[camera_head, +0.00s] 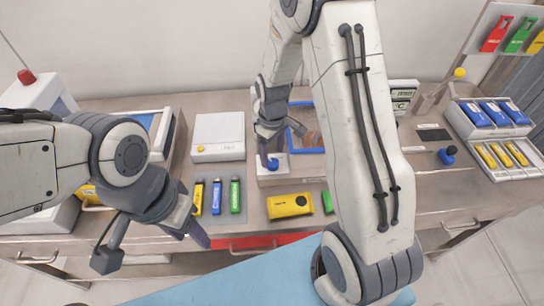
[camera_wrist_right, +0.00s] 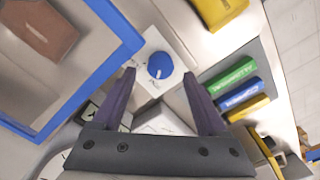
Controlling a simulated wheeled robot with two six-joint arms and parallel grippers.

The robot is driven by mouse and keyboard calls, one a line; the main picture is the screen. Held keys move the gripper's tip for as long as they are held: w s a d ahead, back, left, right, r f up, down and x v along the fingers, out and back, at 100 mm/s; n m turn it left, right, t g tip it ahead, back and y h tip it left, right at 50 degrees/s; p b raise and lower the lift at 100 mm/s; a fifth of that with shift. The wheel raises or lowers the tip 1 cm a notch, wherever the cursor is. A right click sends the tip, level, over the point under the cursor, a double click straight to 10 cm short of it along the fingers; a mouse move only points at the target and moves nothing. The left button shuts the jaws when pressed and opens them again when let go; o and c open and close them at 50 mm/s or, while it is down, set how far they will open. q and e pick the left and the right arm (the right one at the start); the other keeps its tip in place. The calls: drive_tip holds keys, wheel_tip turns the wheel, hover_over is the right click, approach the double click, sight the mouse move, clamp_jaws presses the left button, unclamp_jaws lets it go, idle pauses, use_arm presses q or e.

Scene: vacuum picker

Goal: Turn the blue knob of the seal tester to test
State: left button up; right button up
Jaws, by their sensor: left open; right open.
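The seal tester has a blue-framed clear window (camera_head: 297,148) and a small white plate at its front left. The round blue knob (camera_head: 273,163) sits on this plate, partly hidden by my right gripper. It also shows in the right wrist view (camera_wrist_right: 160,65), with a small pale mark on it. My right gripper (camera_head: 268,152) is open and points down at the knob. In the right wrist view its fingertips (camera_wrist_right: 159,76) are on either side of the knob, with no visible contact. My left gripper (camera_head: 155,248) is open and empty at the front left, away from the tester.
A brown item (camera_wrist_right: 45,25) lies beneath the window. Yellow, blue and green packs (camera_head: 216,197) lie left of the tester, and a yellow device (camera_head: 290,205) in front. A white box (camera_head: 218,137) stands at the left. My right arm hides part of the bench.

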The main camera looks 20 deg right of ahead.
sight(272, 162)
drive_tip(key=shift+f, duration=1.6)
drive_tip(key=shift+c, duration=0.3)
clamp_jaws()
